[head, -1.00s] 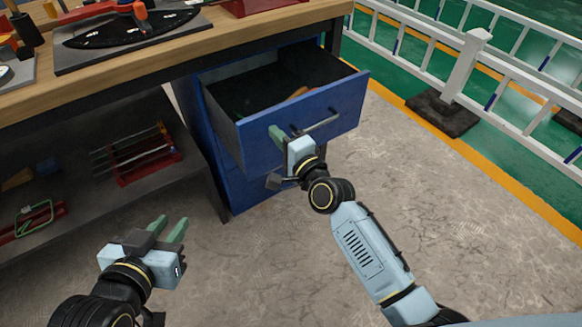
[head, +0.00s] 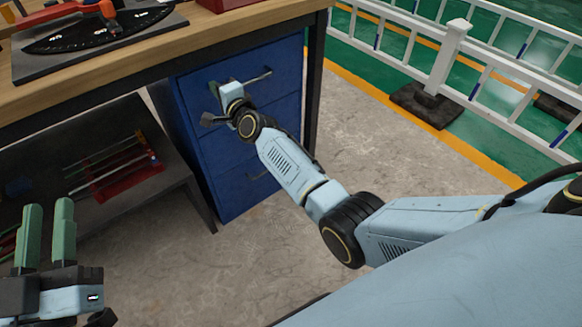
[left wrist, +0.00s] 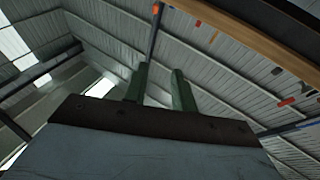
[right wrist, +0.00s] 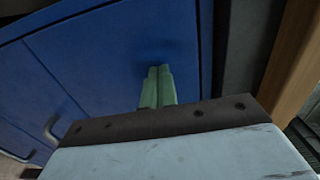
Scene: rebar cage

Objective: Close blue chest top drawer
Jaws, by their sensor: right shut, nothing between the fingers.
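The blue chest (head: 238,165) stands under the right end of the workbench. Its top drawer (head: 283,88) looks flush with the chest front in the head view, with its handle (head: 258,77) on the face. My right gripper (head: 214,88) is at the left part of the drawer's front. In the right wrist view its green fingers (right wrist: 158,86) are together with nothing between them, against or very close to the blue face; contact is unclear. My left gripper (head: 46,235) is at the lower left, away from the chest, its fingers (left wrist: 158,90) apart and empty.
The wooden workbench top (head: 220,35) overhangs the chest and carries tools. A lower shelf (head: 150,190) left of the chest holds a red rack (head: 130,178). A white fence (head: 450,60) stands at the right. The floor before the chest is clear.

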